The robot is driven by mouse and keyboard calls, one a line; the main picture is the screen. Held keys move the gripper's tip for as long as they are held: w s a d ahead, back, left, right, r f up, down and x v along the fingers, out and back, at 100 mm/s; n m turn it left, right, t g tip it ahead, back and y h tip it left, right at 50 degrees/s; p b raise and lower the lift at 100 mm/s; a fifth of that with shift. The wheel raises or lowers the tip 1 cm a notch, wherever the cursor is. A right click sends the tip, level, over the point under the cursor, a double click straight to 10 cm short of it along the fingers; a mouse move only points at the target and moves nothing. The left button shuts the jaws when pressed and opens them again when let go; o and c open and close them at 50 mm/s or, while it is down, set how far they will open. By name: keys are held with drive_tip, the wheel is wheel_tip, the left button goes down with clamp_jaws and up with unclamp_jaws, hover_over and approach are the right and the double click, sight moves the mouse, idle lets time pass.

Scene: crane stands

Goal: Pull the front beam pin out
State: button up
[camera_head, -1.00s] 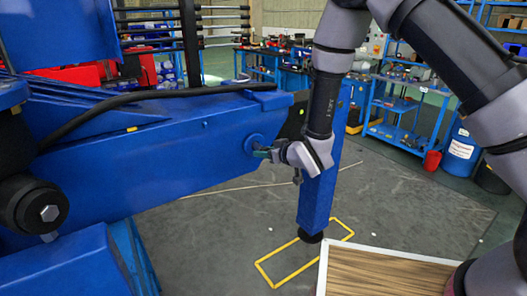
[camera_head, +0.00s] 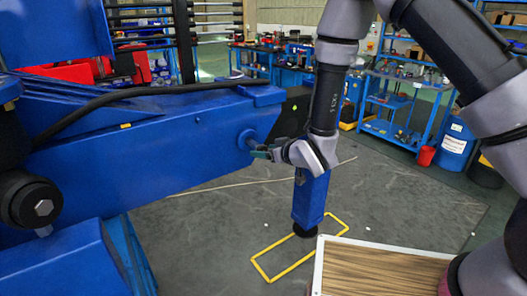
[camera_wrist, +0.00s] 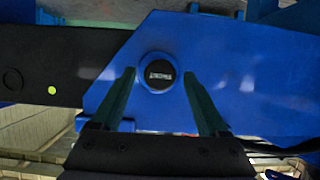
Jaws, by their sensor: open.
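The front beam pin (camera_wrist: 159,75) shows end-on in the wrist view as a dark round face with a pale mark, inside a blue collar. It sits in the side of the blue beam (camera_head: 150,150). In the head view the collar (camera_head: 248,139) is near the beam's right end. My gripper (camera_head: 261,153) is beside it with its fingers toward the beam. In the wrist view my open gripper (camera_wrist: 159,78) has one green finger on each side of the collar, with visible gaps. Whether the fingertips reach past the pin's face cannot be told.
A wood-grain tabletop with a white edge (camera_head: 318,270) is at the lower right. A black hose (camera_head: 130,97) runs along the beam. Shelves and a blue barrel (camera_head: 455,145) stand farther back.

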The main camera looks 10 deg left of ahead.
drive_tip(key=v, duration=0.9)
drive_tip(key=shift+s+d, duration=0.1)
drive_tip(key=shift+d, duration=0.05)
